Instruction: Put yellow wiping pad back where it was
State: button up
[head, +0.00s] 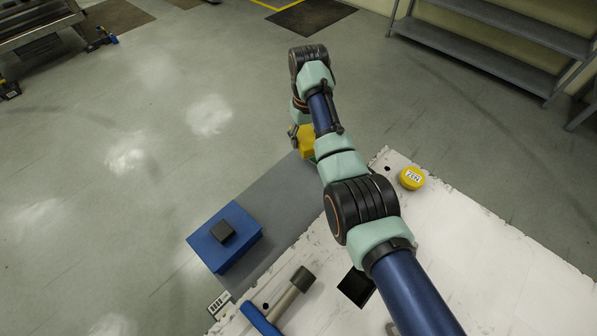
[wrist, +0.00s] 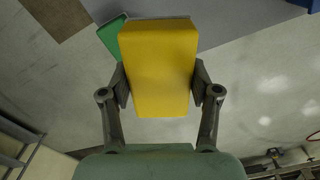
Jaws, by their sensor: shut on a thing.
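The yellow wiping pad (wrist: 160,65) is a plain block held between the two fingers of my gripper (wrist: 160,90), which is shut on its sides. In the head view the pad (head: 307,141) shows only in part beside my arm, near the far end of the grey strip (head: 262,198). My gripper (head: 301,140) is mostly hidden there by my arm. In the wrist view a green piece (wrist: 112,38) shows partly behind the pad, by the edge of the grey strip (wrist: 240,22). I cannot tell the pad's height or whether it touches anything below.
A blue block (head: 213,245) with a small dark block (head: 223,232) on it stands on the near part of the strip. The white plate (head: 480,255) carries a yellow labelled disc (head: 411,178), a blue-handled hammer (head: 288,298) and a square dark opening (head: 356,287).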

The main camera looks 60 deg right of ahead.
aim_at(305, 143)
notch_tip(305, 143, down, 15)
jog(key=b, duration=0.5)
jog(key=shift+w, duration=0.1)
jog(key=shift+f, duration=0.2)
jog(key=o, duration=0.9)
jog(key=shift+r, duration=0.1)
notch_tip(305, 143, up, 12)
jog(key=p, duration=0.4)
jog(key=shift+p, duration=0.35)
